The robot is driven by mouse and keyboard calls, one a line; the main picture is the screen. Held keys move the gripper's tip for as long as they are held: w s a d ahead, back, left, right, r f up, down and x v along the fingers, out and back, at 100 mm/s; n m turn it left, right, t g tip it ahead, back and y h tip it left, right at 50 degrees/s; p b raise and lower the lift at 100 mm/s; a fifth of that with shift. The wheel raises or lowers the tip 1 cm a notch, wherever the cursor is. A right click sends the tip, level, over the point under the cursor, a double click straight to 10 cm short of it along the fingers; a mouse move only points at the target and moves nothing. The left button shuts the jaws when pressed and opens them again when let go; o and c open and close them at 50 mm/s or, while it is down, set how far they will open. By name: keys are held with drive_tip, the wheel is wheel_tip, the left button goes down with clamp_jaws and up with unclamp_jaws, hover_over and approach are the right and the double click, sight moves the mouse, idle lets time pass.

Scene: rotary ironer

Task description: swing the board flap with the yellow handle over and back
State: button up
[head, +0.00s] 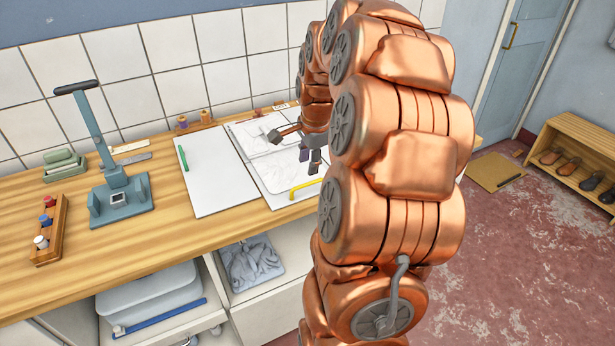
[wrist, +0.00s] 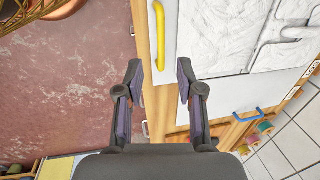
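The yellow handle (head: 306,188) is a bent bar at the near edge of the white board flap (head: 270,180), which lies flat on the wooden counter. It also shows at the top of the wrist view (wrist: 159,38), along the edge of the white panel (wrist: 212,92). A plain white panel (head: 215,175) lies to the left of the flap. My gripper (head: 292,150) is above the flap in the head view. In the wrist view my gripper (wrist: 159,72) is open and empty, its fingers apart from the handle. My arm hides part of the flap's right side.
White wrinkled sheets (wrist: 222,35) lie on the panel. A green bar (head: 183,158) lies at the left panel's edge. A blue handle (wrist: 247,114) shows in the wrist view. A teal stand (head: 120,195) and a wooden rack (head: 48,230) stand on the counter's left. A tiled wall is behind.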

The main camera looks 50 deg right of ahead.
sight(308, 185)
drive_tip(key=shift+w+d+f+p, duration=0.2)
drive_tip(key=shift+f+p, duration=0.25)
drive_tip(key=shift+f, duration=0.8)
drive_tip(key=shift+w+d+f+p, duration=0.1)
drive_tip(key=shift+w+f+p, duration=0.25)
drive_tip(key=shift+f, duration=0.95)
drive_tip(key=shift+w+d+f+p, duration=0.2)
drive_tip(key=shift+f+p, duration=0.3)
drive_tip(key=shift+f, duration=0.75)
clamp_jaws()
